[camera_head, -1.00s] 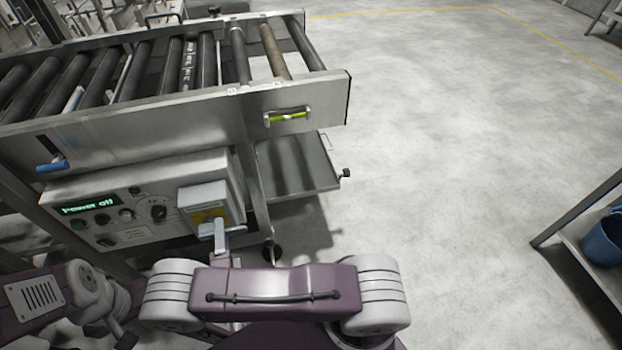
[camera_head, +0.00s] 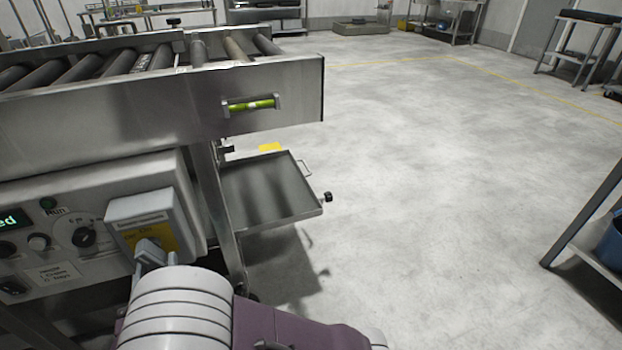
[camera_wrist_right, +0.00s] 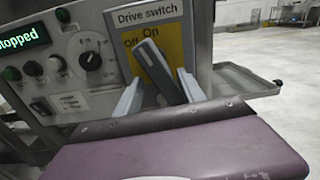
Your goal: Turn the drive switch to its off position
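The drive switch is a grey lever (camera_wrist_right: 154,68) on a yellow plate (camera_wrist_right: 178,50) under a grey hood (camera_head: 142,208) lettered "Drive switch". In the right wrist view the lever leans up and left, its upper end close to the words "Off" and "On". My right gripper (camera_wrist_right: 160,92) is open, with one finger on each side of the lever. I cannot tell whether either finger touches it. In the head view my right wrist hides most of the lever and fingers. My left gripper is not in view.
The control panel (camera_wrist_right: 88,97) has a display (camera_wrist_right: 22,40) reading "Stopped", a dial (camera_wrist_right: 91,60) and several buttons. Above it is a roller conveyor (camera_head: 160,105) with a green-yellow level. A metal tray (camera_head: 268,190) juts out at the right. Open floor lies beyond.

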